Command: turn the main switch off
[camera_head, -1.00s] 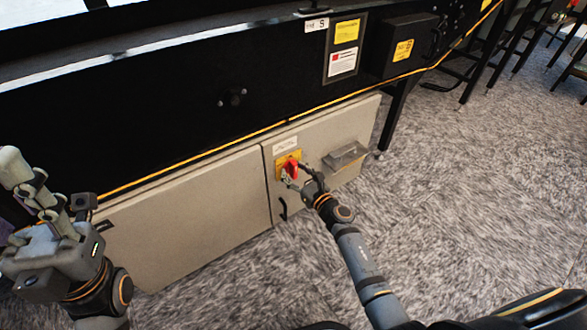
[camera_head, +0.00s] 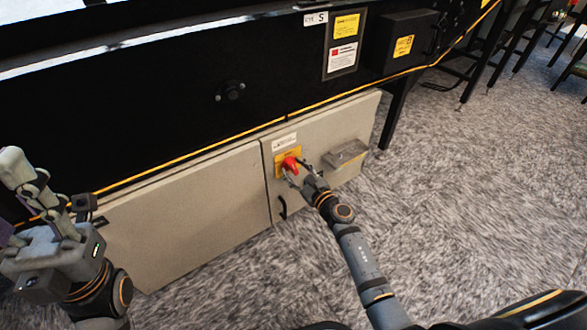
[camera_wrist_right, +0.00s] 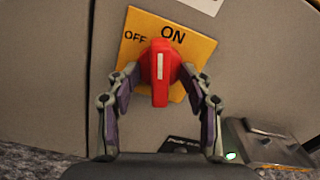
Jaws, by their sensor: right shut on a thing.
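The main switch is a red rotary knob (camera_head: 289,163) on a yellow plate (camera_wrist_right: 200,45) on the grey cabinet door. In the right wrist view the red knob (camera_wrist_right: 160,72) sits between the two fingers of my right gripper (camera_wrist_right: 160,80), which is shut on it from both sides. The plate reads ON and OFF and looks tilted in this view. The knob's white mark points straight up in the picture, between the two words and closer to ON. My right gripper (camera_head: 297,172) partly covers the switch in the head view. My left gripper (camera_head: 38,195) is far left, away from the switch.
The grey cabinet (camera_head: 190,215) runs under the black machine frame (camera_head: 150,120). A clear-topped box (camera_head: 345,154) sticks out of the door just right of the switch. A black door handle (camera_head: 282,208) is below it. The carpet (camera_head: 460,210) at the right is open.

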